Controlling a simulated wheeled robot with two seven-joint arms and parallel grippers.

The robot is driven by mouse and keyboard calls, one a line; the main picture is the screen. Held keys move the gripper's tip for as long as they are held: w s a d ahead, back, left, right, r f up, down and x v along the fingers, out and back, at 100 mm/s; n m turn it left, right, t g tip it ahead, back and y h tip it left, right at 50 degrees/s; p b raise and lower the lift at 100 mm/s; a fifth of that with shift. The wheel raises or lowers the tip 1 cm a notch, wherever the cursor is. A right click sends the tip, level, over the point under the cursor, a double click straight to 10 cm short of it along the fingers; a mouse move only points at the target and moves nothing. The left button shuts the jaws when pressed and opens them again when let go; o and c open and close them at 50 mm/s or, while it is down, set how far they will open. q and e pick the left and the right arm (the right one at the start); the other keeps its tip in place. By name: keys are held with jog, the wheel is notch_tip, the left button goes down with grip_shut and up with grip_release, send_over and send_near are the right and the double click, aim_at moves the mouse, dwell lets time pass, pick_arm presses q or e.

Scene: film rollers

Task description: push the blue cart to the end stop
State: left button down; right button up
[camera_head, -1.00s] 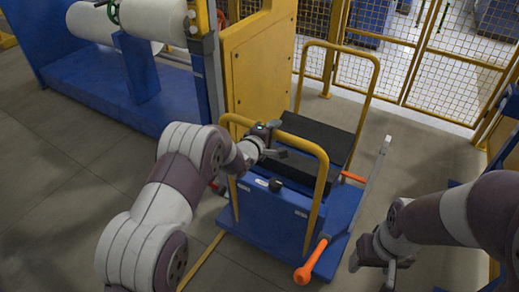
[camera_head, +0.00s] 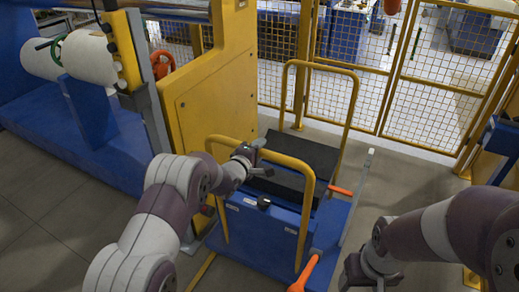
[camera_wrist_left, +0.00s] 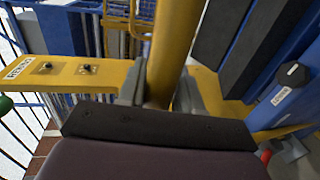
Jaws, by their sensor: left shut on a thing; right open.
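The blue cart (camera_head: 268,222) stands on the floor in the middle of the head view. It has a yellow handle at each end and a black top pad (camera_head: 292,160). My left gripper (camera_head: 247,154) is shut on the near yellow handle. In the left wrist view its fingers (camera_wrist_left: 160,88) close around the yellow tube (camera_wrist_left: 170,40). My right gripper (camera_head: 368,278) is open and empty, to the right of the cart and apart from it. I cannot make out the end stop.
A yellow machine panel (camera_head: 205,92) stands close on the cart's left, with white rollers (camera_head: 88,56) beyond. A yellow mesh fence (camera_head: 345,90) closes the far side. Orange levers (camera_head: 304,274) stick out from the cart. Grey floor is free right of the cart.

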pick_arm(q)
jog(key=shift+w+d+r, duration=0.1)
jog(key=shift+w+r, duration=0.1)
jog(key=shift+w, duration=0.1)
jog(key=c, duration=0.9)
grip_release()
jog(key=shift+s, duration=0.15)
jog(key=v, duration=1.2)
jog(key=shift+s+r, duration=0.1)
jog(key=shift+s, duration=0.2)
